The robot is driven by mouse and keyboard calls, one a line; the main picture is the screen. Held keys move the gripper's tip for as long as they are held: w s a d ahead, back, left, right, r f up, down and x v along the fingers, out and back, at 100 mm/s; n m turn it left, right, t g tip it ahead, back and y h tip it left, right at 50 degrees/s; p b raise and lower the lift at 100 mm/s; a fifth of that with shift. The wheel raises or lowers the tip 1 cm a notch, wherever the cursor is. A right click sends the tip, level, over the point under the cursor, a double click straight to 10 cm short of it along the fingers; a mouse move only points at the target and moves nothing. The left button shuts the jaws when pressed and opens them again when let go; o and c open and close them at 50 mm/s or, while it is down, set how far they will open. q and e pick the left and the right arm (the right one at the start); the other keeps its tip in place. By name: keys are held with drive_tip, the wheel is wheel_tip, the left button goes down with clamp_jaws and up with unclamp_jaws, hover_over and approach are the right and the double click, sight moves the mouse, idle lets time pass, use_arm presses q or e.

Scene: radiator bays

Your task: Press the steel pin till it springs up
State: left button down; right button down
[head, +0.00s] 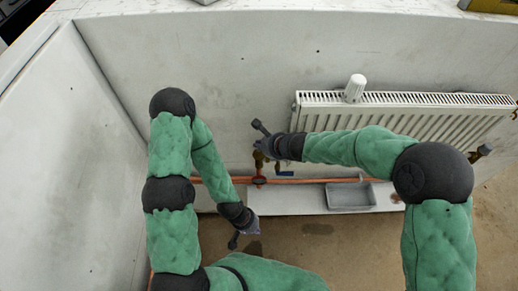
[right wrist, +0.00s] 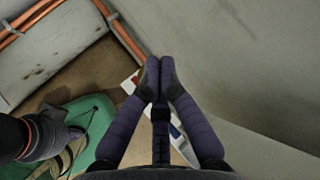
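I cannot make out the steel pin in either view. My right gripper (head: 262,140) is at the wall, left of the radiator, close above a brass valve fitting (head: 259,160) on the copper pipe. In the right wrist view its two dark fingers (right wrist: 159,68) meet at the tips, with nothing visible between them. My left gripper (head: 241,232) hangs lower, in front of the pale ledge's left end and apart from the pipe. Its fingers are too small and dark to tell whether they are open.
A white radiator (head: 420,112) with a white valve head (head: 355,86) is on the wall at right. An orange copper pipe (head: 315,181) runs low along the wall, with a blue lever (head: 285,173). A grey tray (head: 350,196) sits on the ledge (head: 300,204). A side panel (head: 70,160) closes off the left.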

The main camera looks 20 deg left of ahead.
wheel_tip(320, 180, up, 4)
drive_tip(key=p, duration=0.3)
drive_tip(key=shift+r, duration=0.1)
idle(1.0)
